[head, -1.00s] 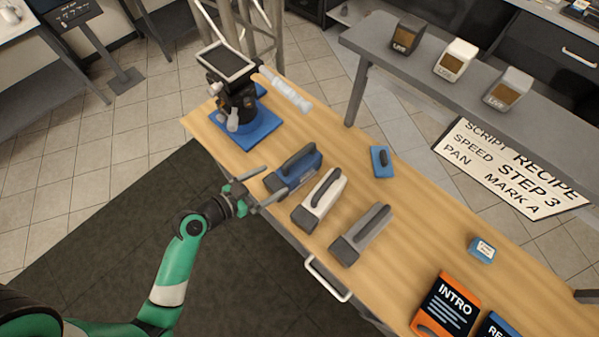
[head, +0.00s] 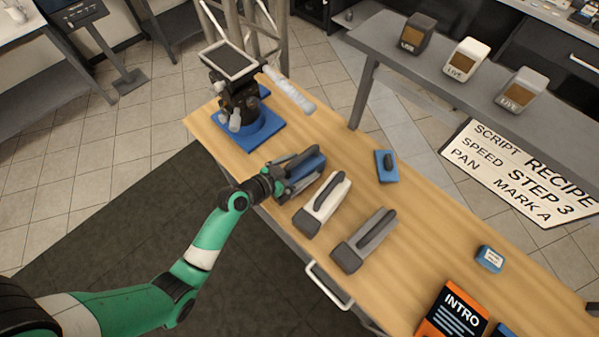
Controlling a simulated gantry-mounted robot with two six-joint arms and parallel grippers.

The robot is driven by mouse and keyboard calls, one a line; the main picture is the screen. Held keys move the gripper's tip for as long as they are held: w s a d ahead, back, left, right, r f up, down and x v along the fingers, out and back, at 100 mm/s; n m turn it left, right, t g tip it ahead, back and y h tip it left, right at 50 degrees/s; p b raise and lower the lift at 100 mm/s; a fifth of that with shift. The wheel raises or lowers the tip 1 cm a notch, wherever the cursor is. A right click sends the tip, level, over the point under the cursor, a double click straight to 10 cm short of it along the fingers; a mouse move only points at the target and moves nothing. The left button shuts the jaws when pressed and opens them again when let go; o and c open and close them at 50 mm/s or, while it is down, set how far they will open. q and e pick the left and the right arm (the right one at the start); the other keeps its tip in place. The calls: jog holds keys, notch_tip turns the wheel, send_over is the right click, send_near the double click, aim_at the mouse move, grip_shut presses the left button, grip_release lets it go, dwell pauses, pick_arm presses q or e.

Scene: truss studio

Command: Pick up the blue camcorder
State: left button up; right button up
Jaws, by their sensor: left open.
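The blue camcorder (head: 312,164) lies on the wooden table, at the left end of a row of three camcorders. It has a dark handle on top. My left gripper (head: 294,174) is open at the camcorder, and its fingers overlap the camcorder's near side in the picture. I cannot tell whether they touch it. The gripper hides part of the camcorder's near end. My right gripper is not in view.
A white camcorder (head: 322,205) and a grey camcorder (head: 364,241) lie just to the right. A camera head on a blue base (head: 258,134) stands behind left. A small blue plate (head: 386,167) and a blue box (head: 489,258) lie farther right on the table (head: 425,235).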

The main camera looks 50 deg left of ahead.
pick_arm(q)
grip_shut()
jog(key=shift+r, duration=0.2)
dwell(0.4)
notch_tip(320, 180, up, 18)
jog(key=p, duration=0.9)
